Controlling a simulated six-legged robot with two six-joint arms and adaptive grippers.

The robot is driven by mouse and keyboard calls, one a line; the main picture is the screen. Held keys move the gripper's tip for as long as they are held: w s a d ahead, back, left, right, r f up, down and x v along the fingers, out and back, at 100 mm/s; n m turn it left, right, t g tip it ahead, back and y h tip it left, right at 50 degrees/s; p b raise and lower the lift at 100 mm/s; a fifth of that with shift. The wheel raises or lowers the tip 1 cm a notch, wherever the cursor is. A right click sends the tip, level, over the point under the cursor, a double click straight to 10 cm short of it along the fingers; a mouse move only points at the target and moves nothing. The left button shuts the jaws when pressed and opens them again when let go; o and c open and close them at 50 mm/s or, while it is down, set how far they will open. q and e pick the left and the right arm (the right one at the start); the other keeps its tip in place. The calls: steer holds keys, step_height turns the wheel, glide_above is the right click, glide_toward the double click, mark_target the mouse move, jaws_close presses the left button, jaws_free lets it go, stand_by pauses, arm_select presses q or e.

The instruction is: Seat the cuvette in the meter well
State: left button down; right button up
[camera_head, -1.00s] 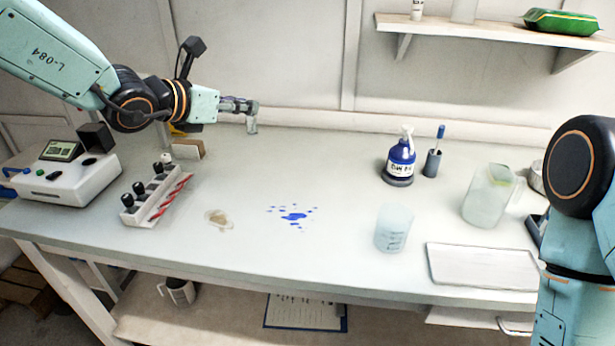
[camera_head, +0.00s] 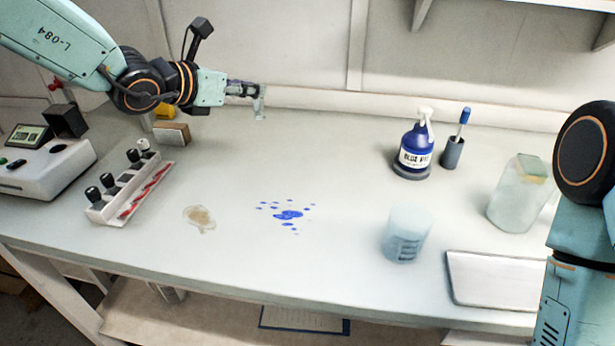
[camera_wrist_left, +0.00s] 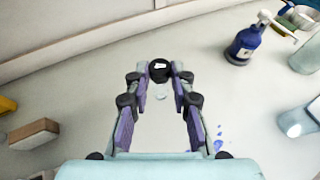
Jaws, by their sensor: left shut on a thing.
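My left gripper (camera_head: 258,92) is shut on the cuvette (camera_head: 260,106), a small clear piece that hangs from its fingertips above the back of the bench. In the left wrist view, the cuvette's dark round top (camera_wrist_left: 159,69) sits between the fingertips. The meter (camera_head: 48,172) is a white box with a small screen (camera_head: 27,136) at the far left of the bench, well away from the gripper. A dark round spot (camera_head: 58,148) on its top may be the well; I cannot be sure. My right arm stands at the right edge; its gripper is out of view.
A brown block (camera_head: 171,133), a brown spill (camera_head: 199,217), blue spots (camera_head: 288,214), a blue bottle (camera_head: 414,150), a beaker (camera_head: 406,236), a jug (camera_head: 518,195) and a white tray (camera_head: 495,279) share the bench.

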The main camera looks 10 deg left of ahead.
mark_target(255, 111)
arm_select(q)
steer(key=f+b, duration=0.2)
steer(key=s+f+b, duration=0.1)
steer(key=shift+s+a+f+b, duration=0.1)
steer(key=shift+a+f+b, duration=0.25)
steer(key=shift+f, duration=0.05)
steer(key=shift+d+f, duration=0.1)
steer(key=shift+f, duration=0.05)
steer(key=f, duration=0.3)
steer(key=f+b, duration=0.1)
steer(key=f, duration=0.3)
steer(key=w+f+b, duration=0.1)
steer(key=f, duration=0.2)
steer(key=shift+d+f, duration=0.1)
steer(key=shift+f, duration=0.15)
steer(key=shift+s+r, duration=0.1)
steer(key=shift+s, duration=0.15)
steer(key=shift+f+b, duration=0.2)
steer(key=shift+b, duration=0.1)
steer(key=c, duration=1.2)
jaws_free()
steer(key=shift+o, duration=0.3)
steer(key=shift+r, duration=0.1)
